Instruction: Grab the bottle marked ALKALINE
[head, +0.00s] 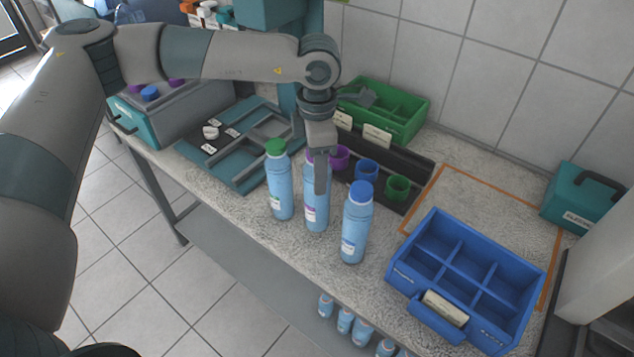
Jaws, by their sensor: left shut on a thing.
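Three light-blue bottles stand in a row near the front edge of the counter. The left one is a green-capped bottle (280,185), the right one a blue-capped bottle (356,228). Between them is a bottle with a purple label (314,208); its top is mostly hidden by my gripper. The label text is too small to read, so I cannot tell which is marked ALKALINE. My left gripper (321,178) points down and is shut on the purple-labelled bottle, which is upright. My right gripper is not in view.
A dark tray behind the bottles holds a purple (340,157), a blue (366,170) and a green round holder (397,187). A blue divided crate (395,265) stands right, a green crate (420,122) behind. A teal tray (240,185) lies left. More bottles (344,320) stand below the counter.

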